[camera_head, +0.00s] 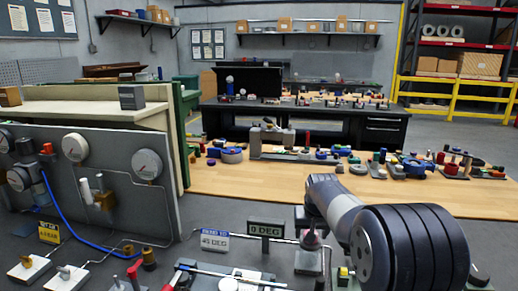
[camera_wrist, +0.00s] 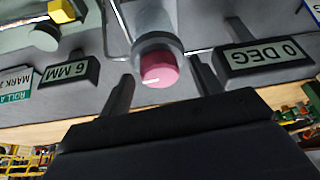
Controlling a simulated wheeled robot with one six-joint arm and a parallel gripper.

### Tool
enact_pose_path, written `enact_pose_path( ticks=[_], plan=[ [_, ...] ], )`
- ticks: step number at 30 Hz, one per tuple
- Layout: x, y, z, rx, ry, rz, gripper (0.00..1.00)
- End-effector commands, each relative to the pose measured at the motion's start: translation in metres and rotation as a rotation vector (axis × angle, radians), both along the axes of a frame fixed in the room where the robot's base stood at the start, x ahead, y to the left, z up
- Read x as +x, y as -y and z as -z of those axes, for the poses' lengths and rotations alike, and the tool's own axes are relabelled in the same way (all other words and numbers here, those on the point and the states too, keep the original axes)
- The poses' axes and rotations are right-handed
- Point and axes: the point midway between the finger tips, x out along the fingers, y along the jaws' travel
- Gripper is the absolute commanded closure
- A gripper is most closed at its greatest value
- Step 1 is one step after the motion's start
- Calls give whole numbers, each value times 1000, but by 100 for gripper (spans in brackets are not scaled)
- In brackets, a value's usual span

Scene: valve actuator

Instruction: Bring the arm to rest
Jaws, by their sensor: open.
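My gripper (camera_wrist: 163,76) is open in the wrist view, with one dark finger on each side of a pink-red knob (camera_wrist: 158,68). The knob has a white mark and sits in a grey round collar. I cannot tell whether the fingers touch it; no grip shows. In the head view my arm (camera_head: 345,210) reaches in at the right, above the bench fixture, and its thick dark joint fills the lower right. My fingertips cannot be made out there.
A "0 DEG" sign (camera_wrist: 262,57) stands right of the knob and a "6 MM" sign (camera_wrist: 70,72) left. In the head view, a gauge panel (camera_head: 100,185) with a blue hose stands at left. A wooden table (camera_head: 235,182) crowded with parts lies behind the fixture.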

Motion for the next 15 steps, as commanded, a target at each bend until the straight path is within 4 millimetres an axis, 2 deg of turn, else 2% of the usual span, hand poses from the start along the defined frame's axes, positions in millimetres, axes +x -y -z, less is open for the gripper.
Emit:
enact_pose_path(
  ticks=[15],
  plan=[
    [1,4,1,0,2,-295,39]
  ],
)
